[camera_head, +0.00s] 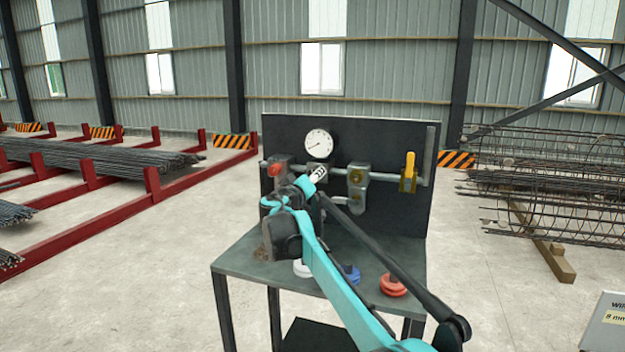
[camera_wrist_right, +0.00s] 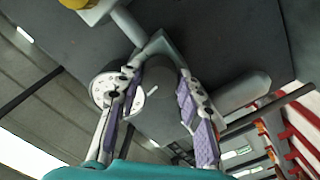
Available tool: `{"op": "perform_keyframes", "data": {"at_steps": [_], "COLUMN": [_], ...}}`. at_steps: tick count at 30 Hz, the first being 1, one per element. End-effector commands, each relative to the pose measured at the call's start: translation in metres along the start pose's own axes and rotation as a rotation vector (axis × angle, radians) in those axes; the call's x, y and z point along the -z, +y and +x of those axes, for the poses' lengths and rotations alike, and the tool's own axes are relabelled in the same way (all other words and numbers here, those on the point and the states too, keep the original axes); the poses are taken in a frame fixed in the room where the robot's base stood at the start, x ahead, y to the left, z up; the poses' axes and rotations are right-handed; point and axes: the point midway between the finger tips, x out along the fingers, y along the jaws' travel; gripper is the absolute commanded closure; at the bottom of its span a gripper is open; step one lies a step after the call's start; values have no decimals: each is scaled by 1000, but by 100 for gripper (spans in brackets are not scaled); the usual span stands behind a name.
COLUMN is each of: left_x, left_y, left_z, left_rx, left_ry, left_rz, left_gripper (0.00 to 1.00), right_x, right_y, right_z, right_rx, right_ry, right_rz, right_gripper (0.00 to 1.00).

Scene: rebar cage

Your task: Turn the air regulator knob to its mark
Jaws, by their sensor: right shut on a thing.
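The air regulator sits on the dark upright panel, just below the round white gauge (camera_head: 318,143). In the head view my right gripper (camera_head: 317,176) and wrist cover most of it. In the right wrist view the grey round regulator knob (camera_wrist_right: 165,92) lies between the two fingers of my right gripper (camera_wrist_right: 160,88), which is shut on it. The gauge also shows in that view (camera_wrist_right: 104,90), partly behind one finger. I cannot clearly make out the knob's mark or its alignment. My left gripper is in neither view.
The panel (camera_head: 400,135) carries a pipe with a red knob (camera_head: 275,170), a grey fitting (camera_head: 358,180) and a yellow handle (camera_head: 410,165). Blue (camera_head: 351,274) and red (camera_head: 393,285) round pieces stand on the table (camera_head: 240,262) below, beside my arm.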

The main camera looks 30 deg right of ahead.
Motion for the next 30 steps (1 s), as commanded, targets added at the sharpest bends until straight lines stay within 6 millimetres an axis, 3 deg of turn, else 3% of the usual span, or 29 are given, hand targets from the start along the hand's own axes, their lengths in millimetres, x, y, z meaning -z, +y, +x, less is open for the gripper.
{"op": "perform_keyframes", "data": {"at_steps": [30], "left_x": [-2], "left_y": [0], "left_z": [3], "left_rx": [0], "left_ry": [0], "left_rz": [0], "left_gripper": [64], "right_x": [2], "right_y": [4], "right_z": [1], "right_rx": [-4], "right_ry": [-1], "right_rz": [-965], "right_gripper": [92]}}
